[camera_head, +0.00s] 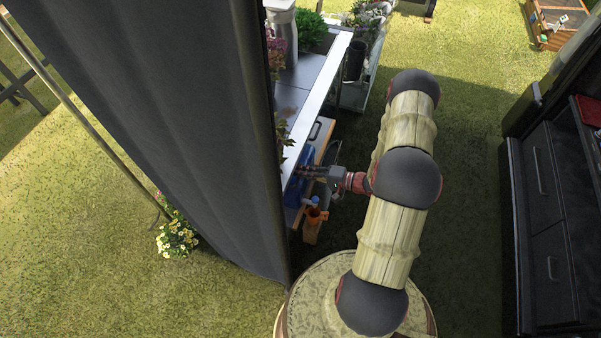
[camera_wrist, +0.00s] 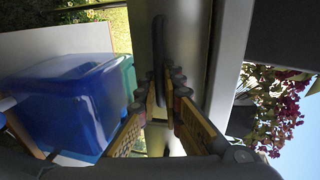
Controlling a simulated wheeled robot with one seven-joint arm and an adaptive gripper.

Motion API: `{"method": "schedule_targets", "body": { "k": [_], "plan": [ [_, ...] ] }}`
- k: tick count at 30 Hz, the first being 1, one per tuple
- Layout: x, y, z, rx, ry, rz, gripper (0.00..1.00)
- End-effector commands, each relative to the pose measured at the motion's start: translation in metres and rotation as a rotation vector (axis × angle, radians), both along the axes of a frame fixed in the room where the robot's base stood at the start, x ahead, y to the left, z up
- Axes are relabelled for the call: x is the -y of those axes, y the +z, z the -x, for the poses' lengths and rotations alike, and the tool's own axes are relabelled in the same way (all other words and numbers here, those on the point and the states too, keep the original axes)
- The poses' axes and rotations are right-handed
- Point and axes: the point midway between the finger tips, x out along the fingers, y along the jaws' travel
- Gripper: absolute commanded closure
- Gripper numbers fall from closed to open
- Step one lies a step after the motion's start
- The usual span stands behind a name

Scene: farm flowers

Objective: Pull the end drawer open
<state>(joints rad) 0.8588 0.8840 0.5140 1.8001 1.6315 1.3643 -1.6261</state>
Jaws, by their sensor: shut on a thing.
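The drawer front (camera_wrist: 187,30) is a grey-beige panel in the sideways-turned wrist view. A dark bar handle (camera_wrist: 160,50) runs along it. My gripper (camera_wrist: 163,88) has its two yellow fingers on either side of the handle, shut on it. In the head view my gripper (camera_head: 308,172) reaches left under the edge of the white-topped table (camera_head: 318,98). The drawer front is hidden there by the tabletop. I cannot tell how far the drawer stands out.
A dark curtain (camera_head: 170,130) hides much of the table's left side. A black cabinet (camera_head: 545,200) with drawers stands at the right. Potted plants (camera_head: 365,18) are at the back.

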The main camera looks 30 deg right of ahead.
Motion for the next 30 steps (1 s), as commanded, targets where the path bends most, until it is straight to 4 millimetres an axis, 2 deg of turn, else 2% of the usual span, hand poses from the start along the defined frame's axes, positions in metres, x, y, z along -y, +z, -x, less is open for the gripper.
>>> {"method": "schedule_targets", "body": {
  "k": [9,14,20,30],
  "plan": [
    [0.001,-0.001,0.002,-0.003,-0.002,-0.001,1.0],
    [0.009,-0.002,0.012,-0.003,-0.004,-0.001,1.0],
    [0.032,-0.003,0.041,-0.003,-0.008,-0.001,1.0],
    [0.087,-0.003,0.112,-0.003,-0.007,0.001,1.0]
  ]
}}
